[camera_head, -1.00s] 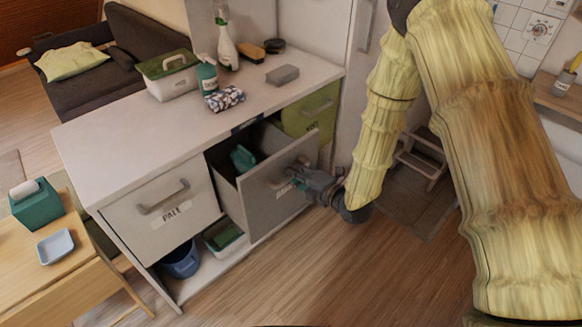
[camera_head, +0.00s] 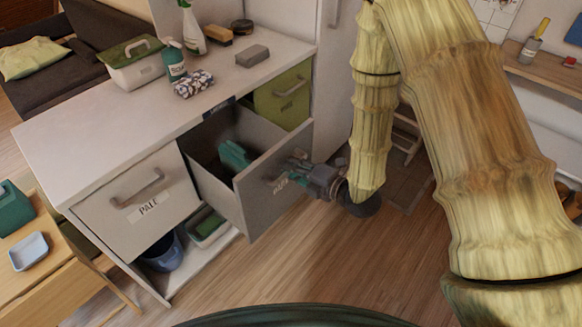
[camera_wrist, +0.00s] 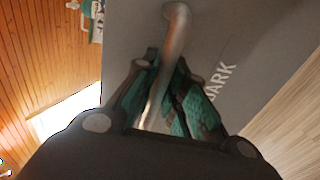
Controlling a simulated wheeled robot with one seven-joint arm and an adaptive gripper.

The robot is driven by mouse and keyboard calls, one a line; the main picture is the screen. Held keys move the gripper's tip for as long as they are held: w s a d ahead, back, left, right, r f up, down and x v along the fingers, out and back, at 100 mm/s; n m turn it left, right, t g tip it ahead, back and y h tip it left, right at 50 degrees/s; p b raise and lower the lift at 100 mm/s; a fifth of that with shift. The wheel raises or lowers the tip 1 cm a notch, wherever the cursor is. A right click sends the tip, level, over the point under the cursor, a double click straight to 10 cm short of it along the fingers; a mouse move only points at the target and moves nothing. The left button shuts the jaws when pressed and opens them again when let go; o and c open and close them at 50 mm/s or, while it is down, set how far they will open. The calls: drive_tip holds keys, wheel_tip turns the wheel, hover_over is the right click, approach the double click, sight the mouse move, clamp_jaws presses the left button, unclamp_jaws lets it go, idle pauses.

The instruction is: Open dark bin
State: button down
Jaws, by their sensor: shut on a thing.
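The dark bin (camera_head: 262,205) is a grey drawer-like front in the middle of the white cabinet, pulled well out so its inside shows. A teal object (camera_head: 234,155) lies inside it. My gripper (camera_head: 293,168) is at the front of the bin, at its handle. In the wrist view, my gripper (camera_wrist: 170,100) is shut on the metal bar handle (camera_wrist: 178,35), with teal finger pads on both sides of it. The lettering "DARK" (camera_wrist: 220,82) shows beside the handle. Part of the handle is hidden by my fingers.
The pale bin (camera_head: 140,200) on the left and the green bin (camera_head: 285,95) on the right are shut. A blue bucket (camera_head: 163,253) and a tray (camera_head: 207,228) sit on the low shelf. Bottles and a caddy (camera_head: 135,66) stand on the countertop. Floor in front is clear.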

drive_tip(key=c, duration=1.5)
unclamp_jaws()
drive_tip(key=shift+o, duration=0.2)
drive_tip(key=v, duration=1.2)
